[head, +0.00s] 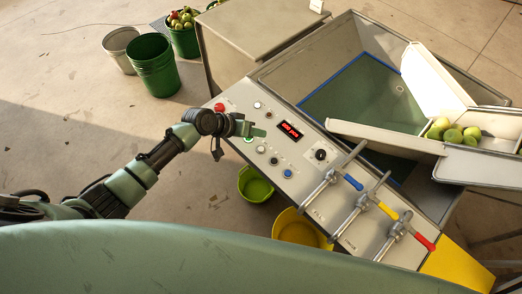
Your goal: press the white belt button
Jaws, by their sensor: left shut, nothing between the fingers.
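The sloping grey control panel (318,198) of the press fills the middle of the head view. A small white button (261,149) sits in a row on its near left part, between a green button (249,140) and a dark button (274,161). My left gripper (262,132) is shut and empty, over the panel's left part beside the green button and just above the white one in the picture. It partly covers the green button. I cannot tell whether its tip touches the panel. My right gripper is out of view.
A red button (219,107), a lit red display (290,130), a blue button (288,173) and a black knob (321,155) share the panel. Levers with blue, yellow and red (425,243) handles stand at its right. Green (255,186) and yellow (297,229) buckets sit below.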

